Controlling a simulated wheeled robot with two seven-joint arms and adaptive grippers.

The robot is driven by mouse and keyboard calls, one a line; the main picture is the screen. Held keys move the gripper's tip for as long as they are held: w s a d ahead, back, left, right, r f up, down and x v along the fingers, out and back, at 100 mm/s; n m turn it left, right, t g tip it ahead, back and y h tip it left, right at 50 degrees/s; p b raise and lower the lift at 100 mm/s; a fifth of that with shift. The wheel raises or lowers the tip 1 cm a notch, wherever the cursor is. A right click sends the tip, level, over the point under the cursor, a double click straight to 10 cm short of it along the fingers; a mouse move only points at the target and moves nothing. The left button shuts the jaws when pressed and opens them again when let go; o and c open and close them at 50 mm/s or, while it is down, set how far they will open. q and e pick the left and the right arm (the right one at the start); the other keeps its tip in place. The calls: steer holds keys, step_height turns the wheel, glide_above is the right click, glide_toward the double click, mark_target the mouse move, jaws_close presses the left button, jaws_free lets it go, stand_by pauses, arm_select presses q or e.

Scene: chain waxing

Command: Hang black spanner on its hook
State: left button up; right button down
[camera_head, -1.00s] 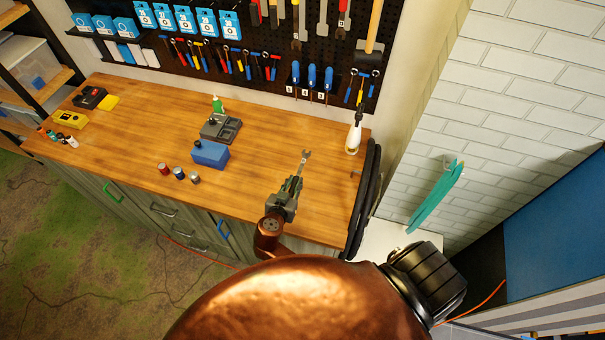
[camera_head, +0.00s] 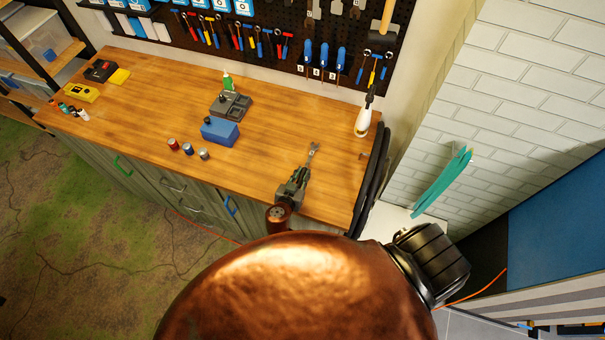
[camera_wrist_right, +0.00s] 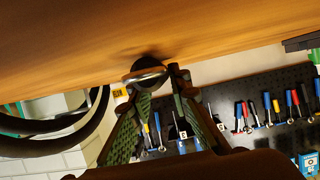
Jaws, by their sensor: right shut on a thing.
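My right gripper (camera_head: 293,186) is shut on the spanner (camera_head: 314,149) and holds it over the front right part of the wooden bench. The spanner looks grey here, and its open-jawed head points away from me, toward the pegboard (camera_head: 283,84). In the right wrist view the fingers of my right gripper (camera_wrist_right: 160,84) close around the spanner, whose rounded metal end (camera_wrist_right: 148,76) shows at the fingertips. The rest of the spanner is hidden by the gripper. Large spanners (camera_head: 313,9) hang at the top of the pegboard, cut off by the picture edge. I cannot make out an empty hook. My left gripper is not in view.
A white spray bottle (camera_head: 363,121) and black hanging tyres (camera_head: 372,178) are at the bench's right end. The bench (camera_head: 290,126) between is clear.

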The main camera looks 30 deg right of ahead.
steer(key=c, duration=1.8)
jaws_free()
steer(key=shift+f, duration=0.1)
steer(key=shift+p, duration=0.6)
steer(key=b+v, duration=0.1)
steer(key=v, duration=0.1)
steer(key=b+v, duration=0.1)
steer(key=v, duration=0.1)
steer(key=b+v, duration=0.1)
steer(key=v, duration=0.1)
steer(key=shift+s+a+f, duration=0.1)
steer(key=shift+s+a, duration=0.15)
steer(key=shift+s, duration=0.2)
steer(key=shift+s+a+r, duration=0.25)
